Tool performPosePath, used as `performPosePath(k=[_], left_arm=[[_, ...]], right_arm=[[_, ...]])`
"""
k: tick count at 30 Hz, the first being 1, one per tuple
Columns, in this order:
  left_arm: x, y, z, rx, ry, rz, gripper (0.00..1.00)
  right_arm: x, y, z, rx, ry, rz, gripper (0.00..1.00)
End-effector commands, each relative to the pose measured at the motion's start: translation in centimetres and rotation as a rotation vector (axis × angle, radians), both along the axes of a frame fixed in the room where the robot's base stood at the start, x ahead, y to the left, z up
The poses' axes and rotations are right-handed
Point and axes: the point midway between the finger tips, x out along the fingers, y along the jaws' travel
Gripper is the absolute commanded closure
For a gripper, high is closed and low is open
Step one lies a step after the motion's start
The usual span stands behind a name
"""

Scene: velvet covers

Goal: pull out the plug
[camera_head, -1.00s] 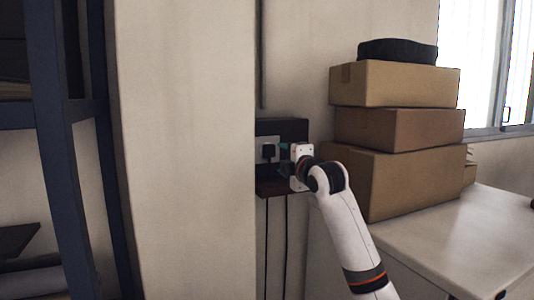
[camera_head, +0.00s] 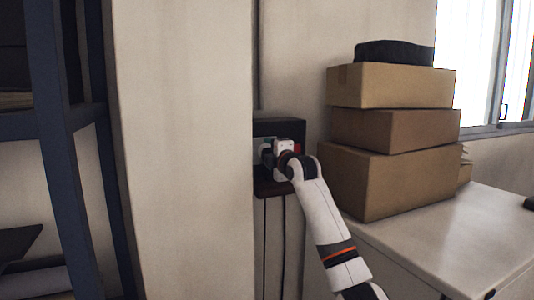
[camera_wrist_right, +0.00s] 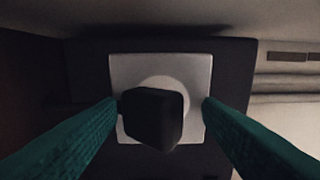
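The black plug (camera_wrist_right: 152,118) sits in a white socket plate (camera_wrist_right: 130,72) on a dark wall box (camera_head: 290,127). My right gripper (camera_head: 267,153) is at the socket in the head view and mostly covers the plug there. In the right wrist view its two green fingers (camera_wrist_right: 161,104) are open, one on each side of the plug. The left finger's tip is close to the plug's edge; I cannot tell if it touches. A clear gap shows between the plug and the right finger. My left gripper is not in view.
Two dark cables (camera_head: 283,245) hang below the box. A red part (camera_head: 297,149) shows beside my gripper. Stacked cardboard boxes (camera_head: 395,130) stand on a pale cabinet (camera_head: 450,235) to the right. A dark blue shelf frame (camera_head: 62,170) stands at the left.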

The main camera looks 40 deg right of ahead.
Motion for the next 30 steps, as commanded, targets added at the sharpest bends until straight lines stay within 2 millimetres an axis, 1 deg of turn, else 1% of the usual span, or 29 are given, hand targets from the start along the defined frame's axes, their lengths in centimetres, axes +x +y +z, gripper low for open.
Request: performPosePath(k=[17,30], left_arm=[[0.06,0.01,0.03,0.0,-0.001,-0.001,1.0],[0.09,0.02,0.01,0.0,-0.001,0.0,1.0]], right_arm=[[0.02,-0.07,0.26,-0.002,-0.007,-0.001,0.42],[0.08,0.0,-0.57,-0.001,-0.003,0.0,0.42]])
